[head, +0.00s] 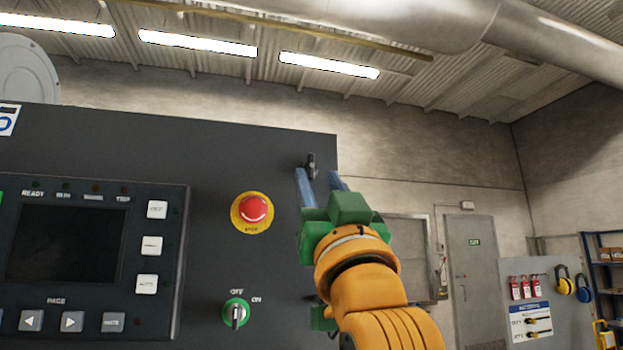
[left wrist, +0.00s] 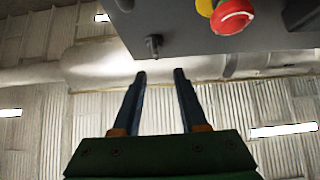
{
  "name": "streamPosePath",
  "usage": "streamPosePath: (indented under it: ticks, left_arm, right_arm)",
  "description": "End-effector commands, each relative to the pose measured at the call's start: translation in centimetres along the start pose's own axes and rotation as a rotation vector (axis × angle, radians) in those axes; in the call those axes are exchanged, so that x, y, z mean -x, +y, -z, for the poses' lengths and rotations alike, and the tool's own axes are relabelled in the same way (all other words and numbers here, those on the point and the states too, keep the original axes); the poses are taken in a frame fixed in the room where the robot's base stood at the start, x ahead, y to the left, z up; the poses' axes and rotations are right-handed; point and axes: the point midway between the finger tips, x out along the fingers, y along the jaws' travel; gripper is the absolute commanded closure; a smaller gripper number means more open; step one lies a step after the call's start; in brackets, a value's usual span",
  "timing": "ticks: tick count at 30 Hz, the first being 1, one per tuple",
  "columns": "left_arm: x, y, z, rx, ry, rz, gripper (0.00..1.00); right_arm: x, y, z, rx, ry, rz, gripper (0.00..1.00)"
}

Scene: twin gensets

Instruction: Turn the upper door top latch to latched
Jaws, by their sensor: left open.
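The upper door (head: 215,160) is a dark grey panel filling the left of the head view. Its top latch (head: 311,165) is a small black handle near the upper right corner; it also shows in the left wrist view (left wrist: 154,46), sticking out from the panel. My left gripper (head: 318,178) has green and blue parts on an orange arm. Its two blue fingers are apart with nothing between them. In the left wrist view the fingertips (left wrist: 160,75) are just short of the latch, which lines up roughly with the gap. My right gripper is not in view.
A red emergency stop button (head: 253,209) on a yellow ring sits left of my gripper. Below it is a green OFF/ON key switch (head: 236,313). A control unit with a screen (head: 65,243) is further left. Right of the door is open room.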

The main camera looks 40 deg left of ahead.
Motion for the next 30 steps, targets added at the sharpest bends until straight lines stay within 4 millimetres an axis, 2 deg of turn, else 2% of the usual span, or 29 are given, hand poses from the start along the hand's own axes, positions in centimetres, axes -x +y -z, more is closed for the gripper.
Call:
streamPosePath:
  ticks: [3,9,12,19,24,30]
  left_arm:
    - [-2.8,-0.1,0.7,-0.001,-0.001,0.002,0.57]
    - [-6.4,0.0,0.5,-0.003,-0.001,0.0,0.57]
    - [-6.9,0.0,0.2,-0.003,-0.001,0.0,0.57]
    - [-6.8,0.1,0.0,-0.001,0.0,-0.001,0.57]
    - [-6.8,0.1,0.0,-0.001,0.0,-0.002,1.0]
    - [-6.8,0.1,0.0,-0.002,-0.001,-0.002,1.0]
  right_arm:
    - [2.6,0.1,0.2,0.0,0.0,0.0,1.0]
    - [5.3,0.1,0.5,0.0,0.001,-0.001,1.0]
    - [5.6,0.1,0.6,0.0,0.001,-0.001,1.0]
    - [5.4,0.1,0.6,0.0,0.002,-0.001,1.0]
    - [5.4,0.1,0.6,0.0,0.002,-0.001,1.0]
    - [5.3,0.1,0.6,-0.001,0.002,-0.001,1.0]
